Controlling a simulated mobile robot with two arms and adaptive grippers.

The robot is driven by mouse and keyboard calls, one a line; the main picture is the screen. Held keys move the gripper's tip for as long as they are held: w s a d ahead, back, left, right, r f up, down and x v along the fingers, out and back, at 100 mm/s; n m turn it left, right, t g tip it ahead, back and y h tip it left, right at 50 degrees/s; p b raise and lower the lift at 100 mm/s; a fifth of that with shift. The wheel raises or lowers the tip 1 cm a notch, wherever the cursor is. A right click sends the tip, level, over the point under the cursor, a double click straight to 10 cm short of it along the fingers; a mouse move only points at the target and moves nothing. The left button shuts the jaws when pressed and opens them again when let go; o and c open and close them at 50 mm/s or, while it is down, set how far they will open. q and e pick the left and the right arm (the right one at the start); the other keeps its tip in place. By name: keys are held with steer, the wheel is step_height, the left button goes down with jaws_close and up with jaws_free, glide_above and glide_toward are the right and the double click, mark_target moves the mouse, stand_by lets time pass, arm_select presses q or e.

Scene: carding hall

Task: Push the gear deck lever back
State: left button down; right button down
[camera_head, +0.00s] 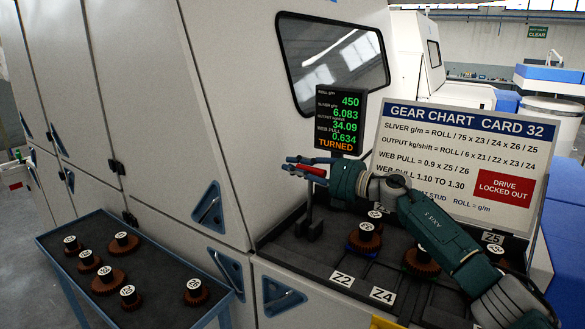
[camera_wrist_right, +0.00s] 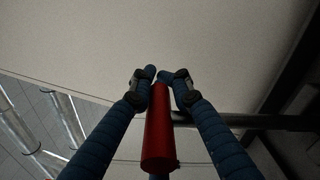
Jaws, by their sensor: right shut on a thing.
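The gear deck lever has a red handle (camera_head: 314,171) on a dark upright post (camera_head: 310,212) at the left end of the gear deck (camera_head: 268,240). My right gripper (camera_head: 301,166) is shut on the red handle; its arm comes in from the lower right across the deck. In the right wrist view the red handle (camera_wrist_right: 159,138) lies between the two blue fingers of the gripper (camera_wrist_right: 160,82), which close around its far part. A dark bar runs from the handle to the right. My left gripper is not in view.
The display (camera_head: 340,120) reads TURNED. A gear chart card (camera_head: 465,150) marked DRIVE LOCKED OUT stands behind my right arm. Dark gears (camera_head: 365,237) sit on the deck. A blue-edged cart (camera_head: 75,272) at lower left holds several gears. The white machine wall rises behind.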

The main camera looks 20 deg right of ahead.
steer(key=shift+d+r, duration=0.1)
steer(key=shift+d, duration=0.1)
steer(key=c, duration=1.6)
jaws_free()
steer(key=shift+d, duration=0.1)
steer(key=shift+c, duration=0.2)
steer(key=shift+s+d, duration=0.2)
steer(key=shift+s, duration=0.1)
steer(key=v, duration=1.1)
steer(key=shift+s+d, duration=0.15)
steer(key=shift+d, duration=0.05)
steer(key=shift+a, duration=0.1)
